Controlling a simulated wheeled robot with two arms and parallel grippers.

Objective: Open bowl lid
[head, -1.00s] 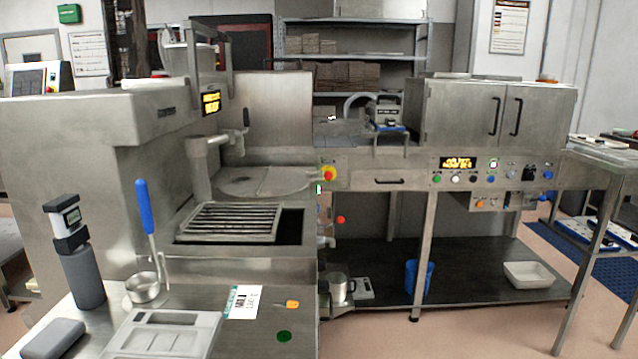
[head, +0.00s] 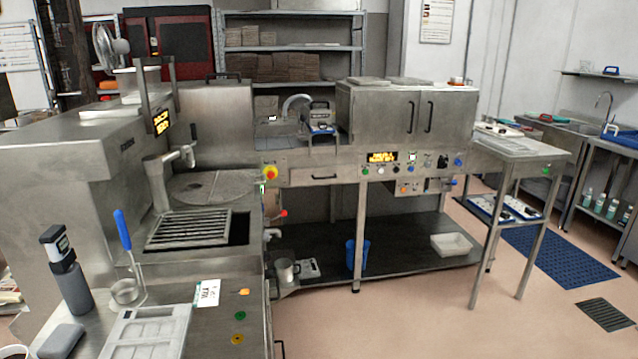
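The bowl lid looks to be the round grey metal cover (head: 214,187) with a seam across it, lying flat and closed on the steel machine at the left. A slatted metal grate (head: 189,230) sits just in front of it. The bowl's inside is hidden under the cover. Neither of my grippers shows in the head view.
A blue-handled ladle (head: 124,240), a grey bottle (head: 68,275) and a moulded tray (head: 148,332) stand on the near-left counter. A steel cabinet (head: 385,120) stands over the control panel. A side table (head: 520,150) is at the right. Open floor (head: 400,305) lies in front.

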